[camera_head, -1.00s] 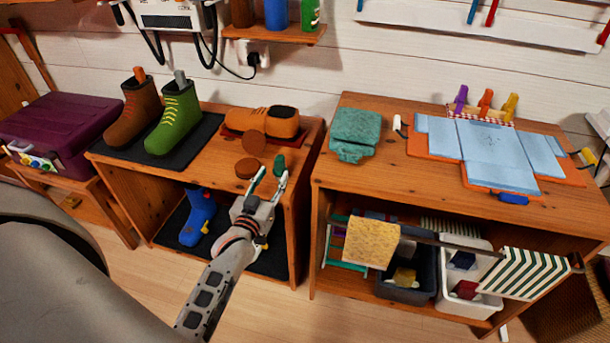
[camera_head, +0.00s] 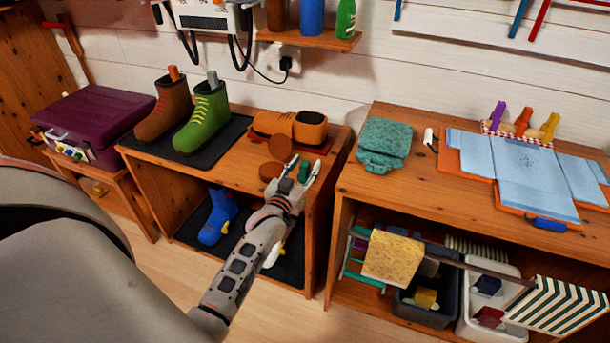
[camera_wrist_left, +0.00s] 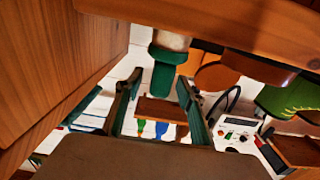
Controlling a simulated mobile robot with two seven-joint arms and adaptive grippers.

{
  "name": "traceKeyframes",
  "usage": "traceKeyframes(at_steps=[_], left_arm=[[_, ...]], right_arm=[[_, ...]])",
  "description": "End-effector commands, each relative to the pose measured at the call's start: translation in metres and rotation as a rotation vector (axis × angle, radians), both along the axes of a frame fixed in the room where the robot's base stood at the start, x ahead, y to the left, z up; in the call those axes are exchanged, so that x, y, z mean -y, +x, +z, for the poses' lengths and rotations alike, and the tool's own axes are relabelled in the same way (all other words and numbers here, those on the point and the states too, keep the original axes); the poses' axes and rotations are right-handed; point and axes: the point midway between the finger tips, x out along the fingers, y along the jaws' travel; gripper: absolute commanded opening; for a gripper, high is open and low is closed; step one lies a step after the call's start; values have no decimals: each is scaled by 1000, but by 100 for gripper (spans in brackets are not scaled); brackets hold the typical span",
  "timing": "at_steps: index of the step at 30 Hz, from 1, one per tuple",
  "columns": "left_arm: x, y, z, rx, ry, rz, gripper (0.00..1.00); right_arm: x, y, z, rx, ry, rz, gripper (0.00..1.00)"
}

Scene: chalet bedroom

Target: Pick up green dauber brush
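The green dauber brush (camera_head: 304,172) stands near the front right of the left wooden cabinet's top, beside two round brown tin pieces. In the left wrist view, the brush (camera_wrist_left: 168,74) shows a green body with a pale end, just beyond the fingertips. My left gripper (camera_head: 302,172) is at the brush, with its fingers apart. In the left wrist view, the fingers (camera_wrist_left: 157,88) are open with a clear gap between them, and nothing is gripped. My right gripper is not in view.
Round brown tin pieces (camera_head: 271,171) stand close left of the brush. An orange-brown shoe (camera_head: 290,126) lies behind on a red mat. Brown and green boots (camera_head: 203,118) stand further left.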

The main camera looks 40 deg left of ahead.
Motion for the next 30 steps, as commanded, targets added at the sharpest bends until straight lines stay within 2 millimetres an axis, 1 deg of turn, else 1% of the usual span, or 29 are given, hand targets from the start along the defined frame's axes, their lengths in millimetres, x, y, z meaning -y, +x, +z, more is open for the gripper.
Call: traceKeyframes(at_steps=[1,4,5,15,20,23,26,29,30], left_arm=[[0,0,0,0,0,0,28],[0,0,0,0,0,0,3],[0,0,0,0,0,0,0],[0,0,2,1,0,0,0],[0,0,13,6,-1,0,0],[0,1,26,7,0,0,0],[0,1,47,10,0,0,0],[0,0,72,12,2,0,0],[0,1,85,14,1,0,0]], right_arm=[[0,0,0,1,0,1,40],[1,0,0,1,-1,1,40],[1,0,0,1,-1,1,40],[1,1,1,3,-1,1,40],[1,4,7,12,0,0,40],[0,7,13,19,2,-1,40],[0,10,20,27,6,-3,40],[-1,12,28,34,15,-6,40],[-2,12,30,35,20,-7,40]])
